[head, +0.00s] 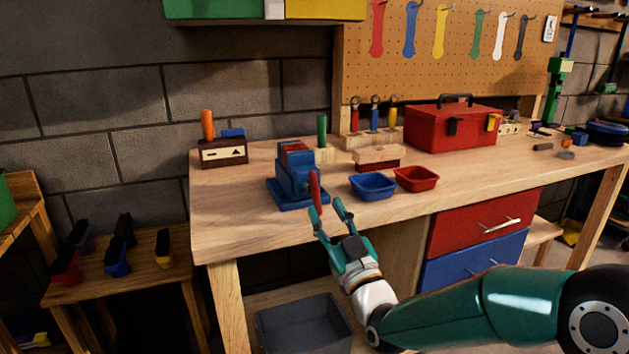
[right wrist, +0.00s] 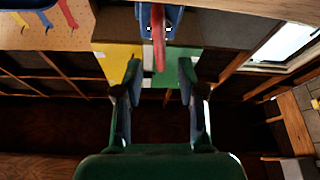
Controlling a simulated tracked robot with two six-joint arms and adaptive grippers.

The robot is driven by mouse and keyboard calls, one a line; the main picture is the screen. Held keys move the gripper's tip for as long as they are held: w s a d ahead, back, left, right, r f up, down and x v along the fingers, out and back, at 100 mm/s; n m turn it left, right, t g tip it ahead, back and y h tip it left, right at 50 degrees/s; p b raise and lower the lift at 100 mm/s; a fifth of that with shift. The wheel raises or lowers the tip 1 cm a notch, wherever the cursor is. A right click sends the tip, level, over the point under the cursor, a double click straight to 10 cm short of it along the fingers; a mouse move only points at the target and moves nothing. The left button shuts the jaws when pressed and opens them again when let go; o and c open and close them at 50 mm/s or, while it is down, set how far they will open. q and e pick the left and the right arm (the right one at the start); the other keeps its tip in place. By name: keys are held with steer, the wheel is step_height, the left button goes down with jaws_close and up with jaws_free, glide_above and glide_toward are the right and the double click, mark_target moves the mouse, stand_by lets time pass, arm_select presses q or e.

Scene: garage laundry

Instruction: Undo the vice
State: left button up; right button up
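The blue vice (head: 291,182) stands near the front left of the wooden workbench, with red parts on top. Its red handle (head: 315,189) hangs on the side facing my right gripper and points down. My right gripper (head: 327,208) is open and empty, just in front and to the right of the handle. In the right wrist view the handle (right wrist: 158,38) shows upright between the two open fingertips (right wrist: 160,72), with a gap on both sides; the fingers do not touch it. The blue vice body (right wrist: 174,18) is partly cut off there. My left gripper is not in view.
A blue bin (head: 373,187) and a red bin (head: 416,179) sit right of the vice. A red toolbox (head: 453,128) stands farther back. A green-handled tool (head: 322,130) stands behind the vice. The bench front (head: 240,225) left of the vice is clear.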

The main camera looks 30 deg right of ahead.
mark_target(317, 195)
steer(key=p+x, duration=0.1)
steer(key=x, duration=0.5)
steer(key=shift+w+r, duration=0.15)
steer(key=shift+w, duration=0.1)
jaws_close()
